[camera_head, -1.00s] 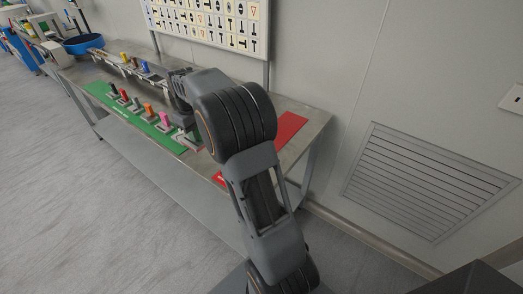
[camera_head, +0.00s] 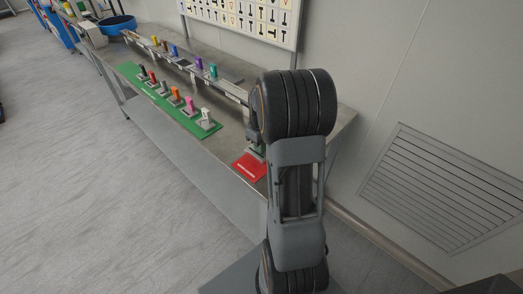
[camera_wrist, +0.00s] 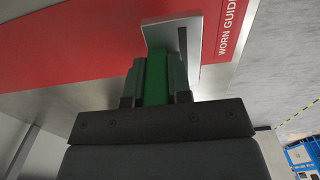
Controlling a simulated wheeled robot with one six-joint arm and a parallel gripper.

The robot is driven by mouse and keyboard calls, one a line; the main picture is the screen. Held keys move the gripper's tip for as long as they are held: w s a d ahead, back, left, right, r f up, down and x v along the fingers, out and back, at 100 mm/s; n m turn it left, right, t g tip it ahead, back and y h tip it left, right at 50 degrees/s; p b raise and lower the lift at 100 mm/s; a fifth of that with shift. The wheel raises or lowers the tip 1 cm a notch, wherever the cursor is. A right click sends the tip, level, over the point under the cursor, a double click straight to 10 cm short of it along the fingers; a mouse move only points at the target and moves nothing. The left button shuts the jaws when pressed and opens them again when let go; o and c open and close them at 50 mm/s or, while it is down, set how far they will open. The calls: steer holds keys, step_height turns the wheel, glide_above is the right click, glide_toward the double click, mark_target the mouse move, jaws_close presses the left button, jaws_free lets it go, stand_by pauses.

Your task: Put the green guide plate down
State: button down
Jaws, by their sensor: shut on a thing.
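The green guide plate (camera_wrist: 155,80) is between my gripper's fingers (camera_wrist: 156,90) in the wrist view, with its grey base (camera_wrist: 188,38) beyond the fingertips. My gripper is shut on it. The base overlaps the red mat (camera_wrist: 75,50) near its "WORN GUIDE" lettering; I cannot tell whether it touches the mat. In the head view, the gripper (camera_head: 256,140) is over the far side of the red mat (camera_head: 249,168), mostly hidden by my arm. Only a small green bit of the plate shows there.
A green mat (camera_head: 150,88) to the left holds several pieces with coloured handles. Behind it, a rail (camera_head: 185,66) carries several more. A sign board (camera_head: 245,18) stands at the back. The table's front edge is close to the red mat.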

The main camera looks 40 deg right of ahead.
steer(key=shift+f, duration=1.5)
steer(key=shift+f, duration=0.2)
steer(key=c, duration=1.1)
jaws_free()
steer(key=shift+o, duration=0.2)
step_height(320, 180, up, 12)
steer(key=shift+f, duration=0.15)
steer(key=s+a+r+m+t, duration=0.1)
steer(key=s+a+t, duration=0.1)
steer(key=s+a, duration=0.4)
steer(key=s+a+r+m+t, duration=0.1)
steer(key=s+a, duration=0.5)
steer(key=a, duration=0.7)
steer(key=shift+a+r+t, duration=0.15)
steer(key=shift+r+t, duration=0.25)
steer(key=shift+r, duration=0.1)
